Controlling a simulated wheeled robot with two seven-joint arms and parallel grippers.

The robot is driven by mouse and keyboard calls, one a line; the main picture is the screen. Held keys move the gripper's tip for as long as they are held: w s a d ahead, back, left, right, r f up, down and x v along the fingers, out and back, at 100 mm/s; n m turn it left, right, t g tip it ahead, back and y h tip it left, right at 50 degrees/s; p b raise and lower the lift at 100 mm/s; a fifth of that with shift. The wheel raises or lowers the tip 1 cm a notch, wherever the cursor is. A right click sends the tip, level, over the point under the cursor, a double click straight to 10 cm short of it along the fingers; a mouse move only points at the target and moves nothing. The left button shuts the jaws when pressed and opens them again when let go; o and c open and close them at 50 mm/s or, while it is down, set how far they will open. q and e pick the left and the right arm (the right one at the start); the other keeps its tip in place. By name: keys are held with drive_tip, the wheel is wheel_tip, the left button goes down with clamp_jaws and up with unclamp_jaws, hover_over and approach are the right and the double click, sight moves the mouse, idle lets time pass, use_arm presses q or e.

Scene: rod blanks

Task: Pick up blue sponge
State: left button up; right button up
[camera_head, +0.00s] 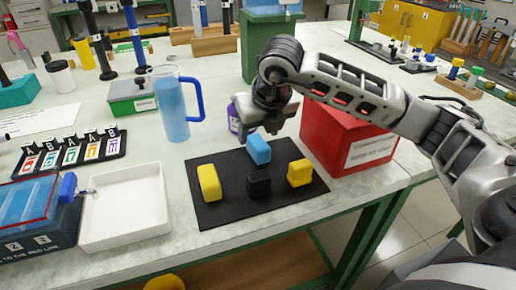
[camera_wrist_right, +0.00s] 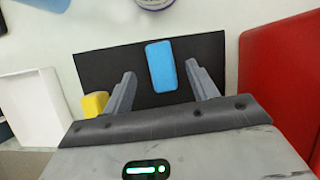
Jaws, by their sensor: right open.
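The blue sponge (camera_head: 258,149) stands on a black mat (camera_head: 225,167), towards its back edge. In the right wrist view the blue sponge (camera_wrist_right: 161,66) shows ahead of and between the two fingers. My right gripper (camera_head: 262,127) is open and empty, just above and behind the sponge in the head view; its open fingers also show in the wrist view (camera_wrist_right: 160,84). I cannot tell whether the fingers touch the sponge. My left gripper is not in view.
On the mat are a long yellow block (camera_head: 209,183), a black block (camera_head: 259,184) and another yellow block (camera_head: 300,173). A red box (camera_head: 345,135) stands right of the mat, a white tray (camera_head: 124,207) left. A blue pitcher (camera_head: 174,108) and purple-labelled container (camera_head: 233,118) stand behind.

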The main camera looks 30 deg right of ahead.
sight(257, 141)
drive_tip(key=x, duration=0.4)
drive_tip(key=shift+f, duration=0.35)
drive_tip(key=c, duration=1)
drive_tip(key=shift+c, duration=0.3)
drive_tip(key=shift+r, duration=0.1)
